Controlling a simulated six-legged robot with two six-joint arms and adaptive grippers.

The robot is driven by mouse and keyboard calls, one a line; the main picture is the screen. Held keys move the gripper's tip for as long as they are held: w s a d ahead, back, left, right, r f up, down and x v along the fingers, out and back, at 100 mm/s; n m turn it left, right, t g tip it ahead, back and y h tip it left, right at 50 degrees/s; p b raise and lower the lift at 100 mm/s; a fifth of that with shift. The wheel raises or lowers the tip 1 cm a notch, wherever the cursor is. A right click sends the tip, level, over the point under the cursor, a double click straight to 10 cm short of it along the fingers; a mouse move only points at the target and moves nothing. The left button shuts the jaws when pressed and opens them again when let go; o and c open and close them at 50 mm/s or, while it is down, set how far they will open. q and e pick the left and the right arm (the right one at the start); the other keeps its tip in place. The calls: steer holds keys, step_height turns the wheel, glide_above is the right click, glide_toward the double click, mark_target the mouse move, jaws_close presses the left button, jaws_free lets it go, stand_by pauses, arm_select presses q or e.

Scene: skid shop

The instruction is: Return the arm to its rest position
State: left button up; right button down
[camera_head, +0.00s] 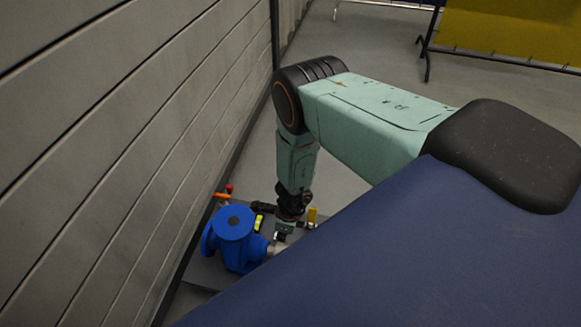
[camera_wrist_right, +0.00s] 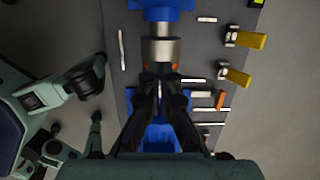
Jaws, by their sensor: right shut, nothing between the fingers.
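My right arm (camera_head: 297,160) is bent at its dark elbow joint and hangs down over a grey skid plate (camera_head: 202,271). My right gripper (camera_head: 283,233) is at the lower end of the arm, close beside a blue flanged pump or valve body (camera_head: 233,236). In the wrist view, the fingers of my right gripper (camera_wrist_right: 160,72) are together and empty, in front of a silver cylinder (camera_wrist_right: 160,48). I cannot tell whether they touch it. My left gripper is not in view.
A grey panelled wall (camera_head: 120,130) runs close along the left of the skid. Yellow-handled parts (camera_wrist_right: 238,76) and an orange piece (camera_wrist_right: 221,99) sit right of my gripper in the wrist view. A yellow screen (camera_head: 510,30) stands far back. Open floor (camera_head: 380,60) lies behind the arm.

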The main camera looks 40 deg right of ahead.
steer(key=shift+r, duration=0.15)
stand_by(0.4)
steer(key=shift+d+n, duration=0.3)
steer(key=shift+n, duration=0.1)
steer(key=s+d+r+n+g+h+p, duration=0.1)
steer(key=s+d+n+h, duration=0.1)
steer(key=s+n, duration=0.5)
steer(key=s+d+r+n+g+h, duration=0.1)
steer(key=s+d+r+n+h, duration=0.1)
steer(key=s+n, duration=0.5)
steer(key=s+a+r+n+y+p, duration=0.1)
steer(key=s+a+r+n, duration=0.2)
steer(key=r, duration=0.3)
steer(key=s+a+r+n+y+p, duration=0.1)
steer(key=s+a+r+n+p, duration=0.1)
steer(key=s+a+r+n, duration=0.1)
steer(key=s+a+r+n+p, duration=0.2)
steer(key=s+r+n, duration=0.3)
steer(key=r, duration=0.4)
steer(key=shift+s+a+r+n+t+y, duration=0.15)
steer(key=shift+a+r+n+t+y, duration=0.2)
steer(key=shift+a+n, duration=0.5)
steer(key=shift+d, duration=0.1)
